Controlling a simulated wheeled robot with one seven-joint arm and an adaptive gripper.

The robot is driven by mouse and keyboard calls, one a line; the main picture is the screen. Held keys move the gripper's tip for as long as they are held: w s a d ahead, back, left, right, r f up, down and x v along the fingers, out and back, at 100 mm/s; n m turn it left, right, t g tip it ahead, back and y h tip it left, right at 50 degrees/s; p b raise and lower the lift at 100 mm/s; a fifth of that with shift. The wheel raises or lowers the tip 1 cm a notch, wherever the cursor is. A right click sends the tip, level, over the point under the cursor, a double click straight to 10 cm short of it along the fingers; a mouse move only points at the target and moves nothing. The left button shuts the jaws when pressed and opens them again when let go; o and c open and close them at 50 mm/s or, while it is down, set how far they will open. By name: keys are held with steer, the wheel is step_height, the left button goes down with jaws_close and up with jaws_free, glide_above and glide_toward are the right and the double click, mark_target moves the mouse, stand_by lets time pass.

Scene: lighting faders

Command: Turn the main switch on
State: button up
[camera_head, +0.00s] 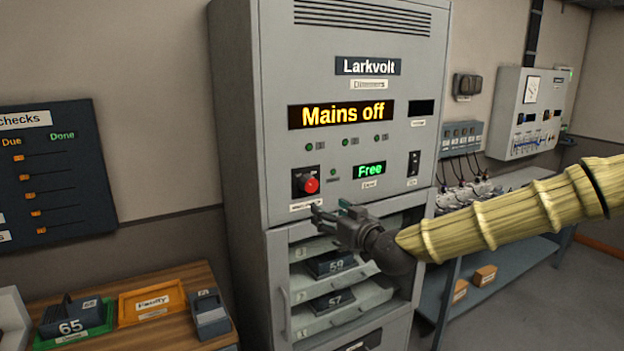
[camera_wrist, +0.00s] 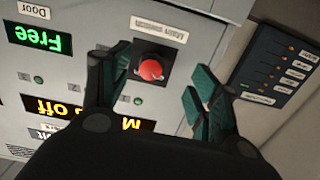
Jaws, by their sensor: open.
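The main switch (camera_head: 308,183) is a red knob on a dark square plate on the front of the grey Larkvolt cabinet. The display (camera_head: 341,114) above it reads "Mains off". My gripper (camera_head: 318,212) is in front of the cabinet, just below and right of the switch in the head view. In the wrist view, upside down, the red knob (camera_wrist: 150,70) shows between the two teal fingers of my open gripper (camera_wrist: 160,80). A label (camera_wrist: 161,30) sits beside the plate. I cannot tell whether the fingers touch the knob; nothing is held.
A green "Free" display (camera_head: 370,170) and a small black rocker (camera_head: 414,163) are right of the switch. Below are shelves with modules marked 59 (camera_head: 332,264) and 57 (camera_head: 331,301). A wooden bench (camera_head: 185,334) with trays stands left, a checks board (camera_head: 52,175) hangs left.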

mark_target(312, 184)
steer(key=shift+t, duration=0.3)
steer(key=shift+w+a+r+p, duration=0.65)
steer(key=shift+w+a+p, duration=0.15)
steer(key=shift+w, duration=0.9)
steer(key=shift+w+a+r+p, duration=0.65)
steer(key=shift+w+a, duration=0.2)
steer(key=shift+w, duration=0.8)
steer(key=shift+w+a+r+p, duration=0.6)
steer(key=shift+w+a+p, duration=0.25)
steer(key=shift+w, duration=0.85)
steer(key=c, duration=1)
